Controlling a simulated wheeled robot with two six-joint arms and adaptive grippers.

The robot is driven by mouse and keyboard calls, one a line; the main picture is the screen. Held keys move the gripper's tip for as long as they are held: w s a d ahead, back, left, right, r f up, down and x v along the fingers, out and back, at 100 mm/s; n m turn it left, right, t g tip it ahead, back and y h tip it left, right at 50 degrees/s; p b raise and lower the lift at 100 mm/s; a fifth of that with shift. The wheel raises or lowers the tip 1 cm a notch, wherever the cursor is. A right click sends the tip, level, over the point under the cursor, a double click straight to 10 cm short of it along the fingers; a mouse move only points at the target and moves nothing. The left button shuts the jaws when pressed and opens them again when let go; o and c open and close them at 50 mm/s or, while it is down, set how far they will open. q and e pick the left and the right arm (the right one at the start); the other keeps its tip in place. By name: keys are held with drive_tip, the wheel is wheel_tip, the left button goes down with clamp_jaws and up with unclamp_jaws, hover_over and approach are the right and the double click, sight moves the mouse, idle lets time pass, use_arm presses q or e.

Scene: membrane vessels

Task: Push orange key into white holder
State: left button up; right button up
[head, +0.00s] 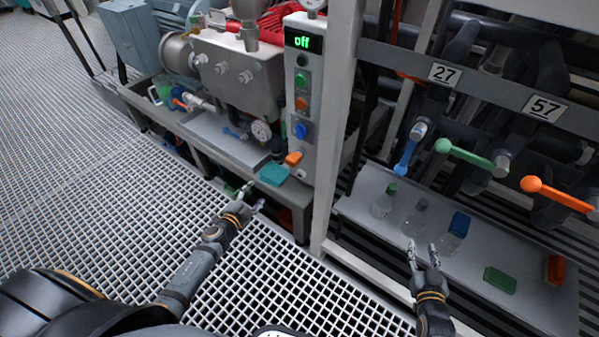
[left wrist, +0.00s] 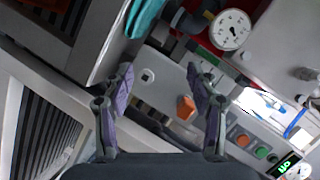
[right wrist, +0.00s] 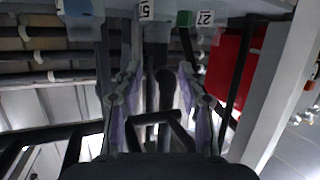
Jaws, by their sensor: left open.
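The orange key (head: 293,158) sits low on the front of the grey control column, below its buttons. In the left wrist view the orange key (left wrist: 185,107) shows between my open fingers, near the right one, with a gap in front of the fingertips. A small white holder with a dark opening (left wrist: 148,76) is beside it on the same panel; in the head view the white holder (head: 301,173) is just below the key. My left gripper (head: 254,196) is open and empty, below and left of the key. My right gripper (head: 421,246) is open and empty over the right shelf's edge.
A teal cloth (head: 273,174) lies on the bench edge beside the key. The control column (head: 303,85) has a display reading "off". A white frame post (head: 335,130) stands between the benches. Bottles (head: 384,201) and a green sponge-like block (head: 499,280) are on the right shelf (head: 362,192).

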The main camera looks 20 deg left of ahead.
use_arm(q)
drive_tip(key=w+d+r+m+t+h+b, duration=0.2)
drive_tip(key=w+d+r+m+b, duration=0.1)
drive_tip(key=d+m+b, duration=0.15)
drive_tip(key=m+h+b, duration=0.3)
drive_tip(key=m+b, duration=0.2)
approach(289, 164)
drive_tip(key=x, duration=0.3)
drive_tip(key=shift+d+r, duration=0.1)
drive_tip(key=shift+d, duration=0.1)
use_arm(e)
wheel_tip(289, 164, up, 17)
drive_tip(key=s+a+t+y, duration=0.1)
drive_tip(key=a+t, duration=0.1)
drive_tip(key=t, duration=0.4)
drive_tip(key=shift+t, duration=0.3)
use_arm(q)
drive_tip(key=shift+w, duration=0.15)
use_arm(e)
drive_tip(key=shift+s+a+f, duration=0.1)
